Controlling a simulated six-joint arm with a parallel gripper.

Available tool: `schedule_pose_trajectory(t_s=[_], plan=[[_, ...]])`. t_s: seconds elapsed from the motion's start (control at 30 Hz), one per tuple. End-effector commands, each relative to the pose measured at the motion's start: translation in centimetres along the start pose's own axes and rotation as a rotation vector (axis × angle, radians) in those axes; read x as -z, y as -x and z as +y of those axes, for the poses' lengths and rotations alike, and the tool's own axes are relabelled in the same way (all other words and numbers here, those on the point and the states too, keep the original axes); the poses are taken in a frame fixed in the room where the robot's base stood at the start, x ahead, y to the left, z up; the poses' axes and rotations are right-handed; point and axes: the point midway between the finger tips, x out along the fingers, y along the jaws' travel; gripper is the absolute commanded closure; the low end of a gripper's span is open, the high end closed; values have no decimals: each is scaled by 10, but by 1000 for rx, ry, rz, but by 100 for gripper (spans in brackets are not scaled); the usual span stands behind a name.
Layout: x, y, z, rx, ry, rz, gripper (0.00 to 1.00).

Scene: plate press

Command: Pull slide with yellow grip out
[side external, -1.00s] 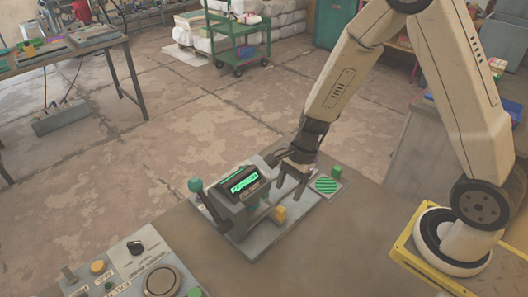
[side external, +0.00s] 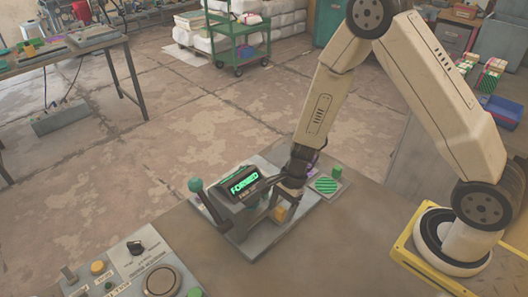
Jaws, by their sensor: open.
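The plate press (side external: 240,222) stands on a grey base plate on the bench, with a lit green display (side external: 243,180) that seems to read "FORMED". The yellow grip (side external: 279,214) of the slide sits low at the press's right front. My gripper (side external: 284,205) is open and points down right over the yellow grip, its fingers close to it or around it. I cannot tell whether they touch it. The slide itself is mostly hidden by the press and the fingers. A lever with a teal ball (side external: 195,185) rises on the press's left.
A green striped round pad (side external: 325,185) with a green block (side external: 337,170) lies right of my gripper. A control panel (side external: 135,270) with a knob and buttons is at the front left. The bench (side external: 340,250) in front of the press is clear.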

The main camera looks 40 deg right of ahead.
Motion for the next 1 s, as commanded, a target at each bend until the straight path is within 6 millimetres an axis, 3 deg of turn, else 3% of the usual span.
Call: schedule_pose_trajectory(t_s=[0.47,0.5,0.53,0.7,0.73,1.0], plan=[[0,-10,0,1,0,1,29],[0,-10,0,1,0,1,33],[0,-10,0,1,0,1,42],[0,-10,0,1,-1,1,96],[0,-10,0,1,-1,1,100],[0,-9,0,1,-1,1,100]])
